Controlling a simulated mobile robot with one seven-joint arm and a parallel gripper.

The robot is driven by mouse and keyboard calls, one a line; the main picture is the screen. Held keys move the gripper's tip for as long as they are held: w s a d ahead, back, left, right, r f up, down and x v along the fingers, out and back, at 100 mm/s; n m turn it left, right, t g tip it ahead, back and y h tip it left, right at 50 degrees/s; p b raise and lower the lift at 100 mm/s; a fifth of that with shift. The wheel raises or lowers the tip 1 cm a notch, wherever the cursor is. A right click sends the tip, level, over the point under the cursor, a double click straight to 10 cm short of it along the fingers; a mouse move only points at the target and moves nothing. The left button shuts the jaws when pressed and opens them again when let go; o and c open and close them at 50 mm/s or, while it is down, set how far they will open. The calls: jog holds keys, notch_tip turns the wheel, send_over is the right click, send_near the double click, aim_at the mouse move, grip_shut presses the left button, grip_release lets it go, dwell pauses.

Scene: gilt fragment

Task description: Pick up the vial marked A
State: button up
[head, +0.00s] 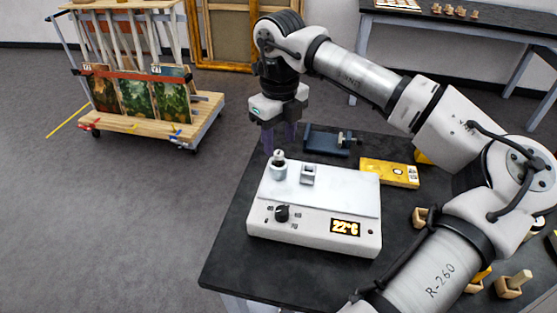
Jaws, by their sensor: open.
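A small vial or capped item (279,156) stands in a round metal holder (279,172) on the white plate of the heater. No letter A is legible on it, so I cannot tell whether it is the vial marked A. My gripper (280,138) points down just above and behind it, with its dark purple fingers apart and nothing seen between them. In this one view I cannot tell how far the fingertips are from the vial.
The heater (315,232) has a knob and a display reading 22°C. A square metal piece (310,174), a dark clamp-like tool (333,141) and a yellow box (390,173) are nearby. Wooden blocks (514,285) lie right, partly behind my arm. A painting cart (150,125) stands left.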

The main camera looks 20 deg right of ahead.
aim_at(279, 153)
jog(key=shift+f+p, duration=0.65)
jog(key=shift+f, duration=1.6)
jog(key=shift+c, duration=0.4)
grip_shut()
